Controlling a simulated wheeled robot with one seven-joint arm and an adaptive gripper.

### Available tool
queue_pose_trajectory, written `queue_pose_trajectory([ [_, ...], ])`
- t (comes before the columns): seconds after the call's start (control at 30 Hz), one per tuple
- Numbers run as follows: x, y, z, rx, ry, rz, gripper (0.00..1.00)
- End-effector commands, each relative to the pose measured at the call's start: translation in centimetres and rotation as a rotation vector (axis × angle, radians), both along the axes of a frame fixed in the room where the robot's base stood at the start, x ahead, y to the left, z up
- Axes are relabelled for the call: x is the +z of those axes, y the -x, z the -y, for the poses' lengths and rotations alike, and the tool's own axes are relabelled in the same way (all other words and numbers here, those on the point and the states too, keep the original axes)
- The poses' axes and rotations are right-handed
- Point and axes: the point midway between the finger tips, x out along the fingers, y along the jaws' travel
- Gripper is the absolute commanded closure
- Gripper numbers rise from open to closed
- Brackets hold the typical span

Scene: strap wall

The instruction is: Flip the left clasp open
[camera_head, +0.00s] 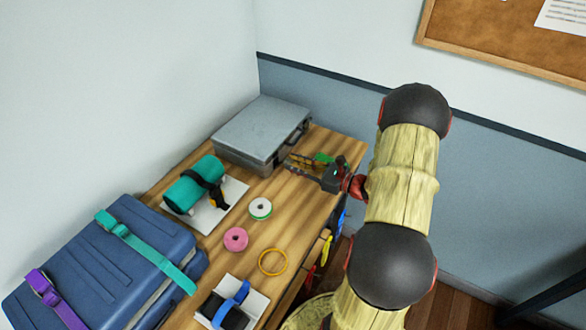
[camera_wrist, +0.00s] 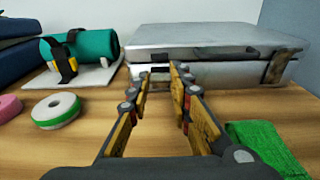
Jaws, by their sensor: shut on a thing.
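A silver-grey metal case (camera_head: 262,128) lies flat at the back of the wooden table; it also fills the back of the wrist view (camera_wrist: 205,42). My gripper (camera_head: 290,164) reaches the case's front face from the right. In the wrist view its two fingertips (camera_wrist: 159,72) close around a small part at the front left of the case, where the left clasp sits. The fingers largely hide that clasp, and I cannot tell its angle. The right clasp (camera_wrist: 275,68) is a dark strip on the front right of the case, clear of my fingers.
A green cloth (camera_wrist: 262,145) lies close to the right of my gripper. A teal roll (camera_head: 194,184) on a white board, a white-green ring (camera_head: 260,208) and a pink ring (camera_head: 236,239) lie left of it. A strapped blue suitcase (camera_head: 100,265) stands further left.

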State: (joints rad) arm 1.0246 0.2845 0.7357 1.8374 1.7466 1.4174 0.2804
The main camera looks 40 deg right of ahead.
Motion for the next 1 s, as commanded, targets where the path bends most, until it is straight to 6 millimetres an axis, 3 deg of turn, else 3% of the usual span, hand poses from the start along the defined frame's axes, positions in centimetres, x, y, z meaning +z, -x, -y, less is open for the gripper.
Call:
queue_pose_trajectory([
  [0.2,-1.02,0.4,0.16,-0.001,-0.032,0.085,1.0],
  [0.83,-1.04,0.52,0.21,-0.001,-0.045,0.128,1.0],
  [0.87,-1.04,0.52,0.21,-0.001,-0.045,0.128,0.78],
  [1.0,-1.04,0.52,0.2,0.0,-0.045,0.128,0.7],
])
